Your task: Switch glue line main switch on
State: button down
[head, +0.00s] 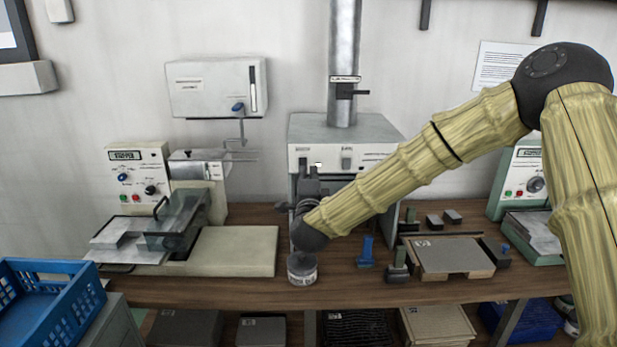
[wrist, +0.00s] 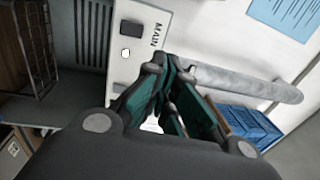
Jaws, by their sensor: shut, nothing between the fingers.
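A grey-white unit (head: 375,131) with a round metal duct stands at the back middle. Its front panel carries a dark square switch (head: 302,162), which also shows in the wrist view (wrist: 129,34) beside the label MAIN (wrist: 158,35). A white lamp (head: 319,165) sits next to that switch; it also shows in the wrist view (wrist: 125,53). I cannot tell the switch position. My gripper (head: 308,170) is shut and empty, its tips just in front of and below the panel. In the wrist view the fingertips (wrist: 163,68) are near the switch, apart from it.
A second dark switch (head: 346,163) sits farther right on the same panel. A control box (head: 137,178) with a tray stands left, a green-edged machine (head: 522,180) right. A small jar (head: 302,269) stands below my wrist. A blue crate (head: 45,300) is at front left.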

jog(key=shift+s, duration=0.6)
jog(key=s+f+n+g+y, duration=0.1)
jog(key=s+f+n+g, duration=0.2)
jog(key=f, duration=0.8)
jog(key=s+f+n+g+y, duration=0.1)
jog(key=s+f+n+g, duration=0.2)
jog(key=f, duration=0.8)
jog(key=s+d+f+n+g, duration=0.2)
jog(key=s+f+n, duration=0.1)
jog(key=s+f, duration=0.55)
jog(key=s+d+f+n+g, duration=0.2)
jog(key=s+f, duration=0.5)
jog(key=f, duration=0.3)
jog(key=s+d+f+n+g, duration=0.2)
jog(key=s+d+f+g, duration=0.1)
jog(key=s, duration=0.8)
jog(key=s+d+f+n+g+h, duration=0.1)
jog(key=s+d+f, duration=0.5)
jog(key=s, duration=0.6)
jog(key=s+d+f+n+g, duration=0.4)
jog(key=s+d+g, duration=0.1)
jog(key=s, duration=0.6)
jog(key=shift+s+f+g, duration=0.2)
jog(key=shift+f+g, duration=0.1)
jog(key=shift+f, duration=0.1)
